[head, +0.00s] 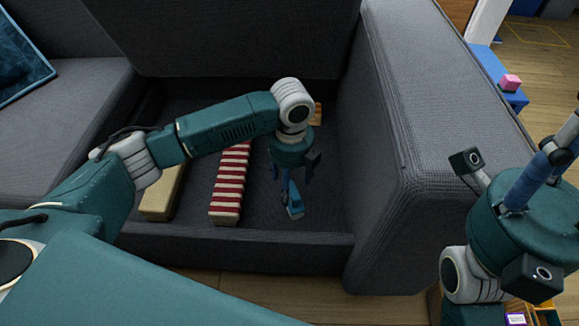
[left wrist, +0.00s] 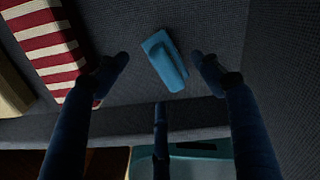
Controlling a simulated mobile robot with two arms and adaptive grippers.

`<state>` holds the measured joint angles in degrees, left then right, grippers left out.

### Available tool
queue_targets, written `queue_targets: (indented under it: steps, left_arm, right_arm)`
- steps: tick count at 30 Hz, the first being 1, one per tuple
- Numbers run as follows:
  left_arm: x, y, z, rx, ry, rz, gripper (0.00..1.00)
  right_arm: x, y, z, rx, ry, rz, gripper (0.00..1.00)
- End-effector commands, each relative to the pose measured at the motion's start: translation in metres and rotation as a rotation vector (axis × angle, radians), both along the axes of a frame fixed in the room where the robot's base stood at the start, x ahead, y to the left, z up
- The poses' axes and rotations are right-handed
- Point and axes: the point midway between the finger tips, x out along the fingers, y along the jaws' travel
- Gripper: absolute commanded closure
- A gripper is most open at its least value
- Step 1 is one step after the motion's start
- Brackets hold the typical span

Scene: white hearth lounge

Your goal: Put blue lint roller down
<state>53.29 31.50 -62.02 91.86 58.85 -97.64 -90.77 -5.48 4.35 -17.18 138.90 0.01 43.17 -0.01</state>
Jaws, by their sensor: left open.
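The blue lint roller (head: 295,208) lies in the open storage well of the grey sofa (head: 405,130), right of a red-and-white striped block. My left gripper (head: 287,188) points down over it. In the left wrist view the lint roller (left wrist: 165,60) sits between and just beyond the spread fingertips of the left gripper (left wrist: 160,74), with a gap on both sides. The left gripper is open and holds nothing. My right gripper (head: 541,165) is at the right edge of the head view, its fingertips partly out of frame.
The striped block (head: 230,183) and a tan block (head: 162,195) lie left of the lint roller in the well. A small wooden item (head: 316,113) is farther back. The sofa arm bounds the right, and the well's front wall (head: 235,245) is close by.

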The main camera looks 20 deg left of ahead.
Motion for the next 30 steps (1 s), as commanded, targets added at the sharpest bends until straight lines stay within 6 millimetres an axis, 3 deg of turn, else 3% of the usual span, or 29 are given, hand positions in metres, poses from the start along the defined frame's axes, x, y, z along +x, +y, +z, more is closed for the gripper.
queue_targets:
  steps: [1,7,30]
  left_arm:
    - [0.000,0.000,0.014,0.000,-0.001,0.000,0.33]
    - [0.001,0.000,0.031,0.001,-0.001,0.001,0.33]
    - [0.000,-0.001,0.032,0.000,0.000,0.000,0.33]
  right_arm:
    - [0.001,0.000,0.002,0.001,0.020,0.001,0.60]
    - [0.001,-0.002,-0.007,0.005,0.056,0.003,0.60]
    - [0.001,-0.002,-0.009,0.006,0.060,0.004,0.60]
